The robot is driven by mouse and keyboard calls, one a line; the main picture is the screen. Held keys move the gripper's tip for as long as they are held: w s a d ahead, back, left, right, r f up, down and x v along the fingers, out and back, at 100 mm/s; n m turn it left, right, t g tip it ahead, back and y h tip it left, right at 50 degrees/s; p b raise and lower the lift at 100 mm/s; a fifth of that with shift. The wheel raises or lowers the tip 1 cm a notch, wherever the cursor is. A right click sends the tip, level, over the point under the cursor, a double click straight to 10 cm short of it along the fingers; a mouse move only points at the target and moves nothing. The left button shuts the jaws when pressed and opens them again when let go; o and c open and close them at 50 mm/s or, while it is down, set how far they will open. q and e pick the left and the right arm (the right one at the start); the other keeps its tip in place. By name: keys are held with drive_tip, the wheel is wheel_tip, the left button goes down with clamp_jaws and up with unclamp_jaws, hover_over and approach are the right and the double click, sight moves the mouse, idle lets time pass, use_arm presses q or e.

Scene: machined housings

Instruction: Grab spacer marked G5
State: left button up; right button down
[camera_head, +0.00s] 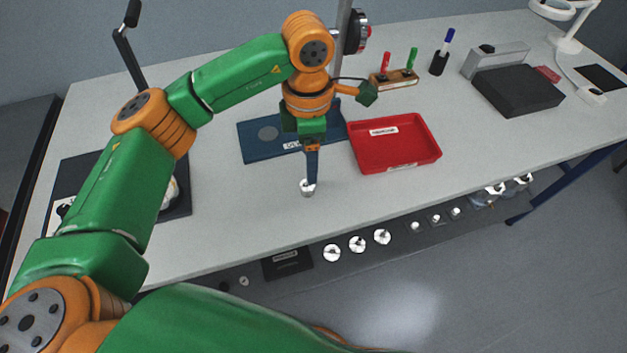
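My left gripper (309,180) points down over the front middle of the table. Its dark fingers are seen nearly edge-on, so I cannot tell if they are open or shut. A small silvery round piece (307,190), possibly a spacer, is at the fingertips. I cannot tell if it is held or rests on the table. Several silvery round parts lie along a dark strip beyond the table's front edge, among them a large one (357,244) and a smaller one (415,226). No G5 marking is readable. My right gripper is not in view.
A red tray (432,150) stands right of my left gripper, and a blue mat (256,150) lies behind it. A marker holder (394,80), a black box (517,90) and a lamp (568,44) stand farther right.

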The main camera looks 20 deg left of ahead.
sight(307, 184)
use_arm(q)
drive_tip(key=shift+s+f, duration=0.2)
drive_tip(key=shift+f, duration=0.15)
drive_tip(key=f+p, duration=0.1)
drive_tip(key=f, duration=0.1)
drive_tip(key=f+p, duration=0.2)
drive_tip(key=f, duration=0.1)
drive_tip(key=shift+s+a+f, duration=0.15)
drive_tip(key=shift+s+f, duration=0.15)
drive_tip(key=shift+f, duration=0.35)
clamp_jaws()
